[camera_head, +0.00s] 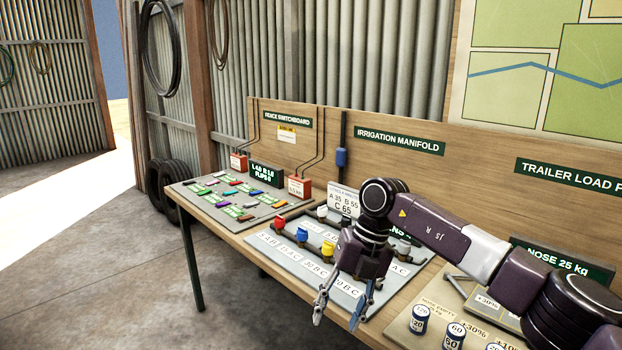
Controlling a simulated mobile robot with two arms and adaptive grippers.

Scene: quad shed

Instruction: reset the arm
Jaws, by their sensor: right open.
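My right arm (455,238) reaches in from the lower right across the bench. Its gripper (338,312) points down over the front edge of the bench, by the irrigation manifold board (262,243). The gripper's fingers are spread apart with nothing between them. The wrist hides part of the manifold board and some of its labels. My left gripper does not show.
The wooden bench (222,237) carries a fence switchboard (205,200) at left and red, blue and yellow valves (302,234) mid-bench. Labelled cylinders (420,318) stand at right, near my arm. Tyres (172,178) lean by the wall. The concrete floor at left is clear.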

